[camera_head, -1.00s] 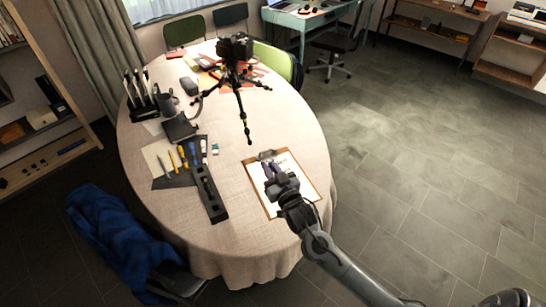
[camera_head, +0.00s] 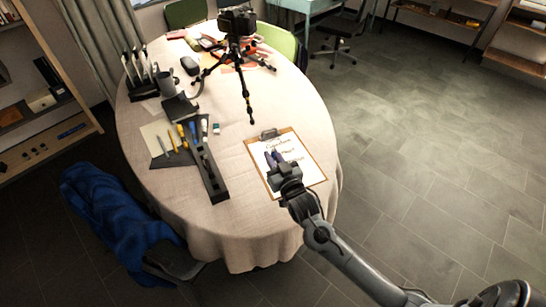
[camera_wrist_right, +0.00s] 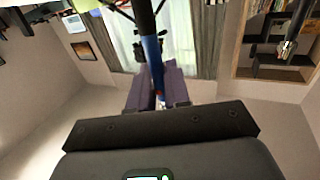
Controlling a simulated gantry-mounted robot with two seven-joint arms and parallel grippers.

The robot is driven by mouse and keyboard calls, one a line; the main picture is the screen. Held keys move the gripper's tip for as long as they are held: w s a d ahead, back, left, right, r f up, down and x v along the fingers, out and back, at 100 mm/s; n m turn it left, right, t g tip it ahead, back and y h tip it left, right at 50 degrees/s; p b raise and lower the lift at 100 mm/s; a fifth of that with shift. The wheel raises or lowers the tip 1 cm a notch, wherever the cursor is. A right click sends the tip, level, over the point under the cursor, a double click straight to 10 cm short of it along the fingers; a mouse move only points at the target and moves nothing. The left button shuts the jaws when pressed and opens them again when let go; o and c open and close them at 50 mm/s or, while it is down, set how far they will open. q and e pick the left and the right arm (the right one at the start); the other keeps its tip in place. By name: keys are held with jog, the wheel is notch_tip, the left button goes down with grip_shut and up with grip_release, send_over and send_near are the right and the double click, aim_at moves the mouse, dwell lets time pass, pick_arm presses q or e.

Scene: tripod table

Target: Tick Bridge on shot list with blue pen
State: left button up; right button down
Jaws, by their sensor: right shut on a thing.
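The shot list is a white sheet with dark handwriting (camera_head: 291,152) on a brown clipboard (camera_head: 316,172) at the table's right edge. Its words are too small to read surely. My right gripper (camera_head: 273,160) is over the left part of the sheet and covers some of it. It is shut on the blue pen (camera_wrist_right: 152,50), a dark rod with a blue section between the fingers in the right wrist view. In the head view I cannot tell whether the pen touches the paper. My left gripper is not in view.
A black tripod with a camera (camera_head: 237,22) stands behind the clipboard on the oval table (camera_head: 250,220). A long black tray (camera_head: 212,180) and several pens and tools on a dark mat (camera_head: 172,157) lie to the left. Bare cloth separates tray and clipboard.

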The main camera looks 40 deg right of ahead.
pick_arm(q)
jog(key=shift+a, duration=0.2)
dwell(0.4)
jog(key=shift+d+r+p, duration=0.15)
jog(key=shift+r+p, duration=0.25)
jog(key=shift+p, duration=0.05)
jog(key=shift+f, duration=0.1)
dwell(0.9)
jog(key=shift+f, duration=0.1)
dwell(0.6)
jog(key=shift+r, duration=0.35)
dwell(0.3)
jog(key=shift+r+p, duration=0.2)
jog(key=shift+p, duration=0.15)
dwell(0.4)
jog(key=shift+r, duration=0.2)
dwell(0.5)
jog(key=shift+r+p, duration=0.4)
jog(key=shift+p, duration=0.2)
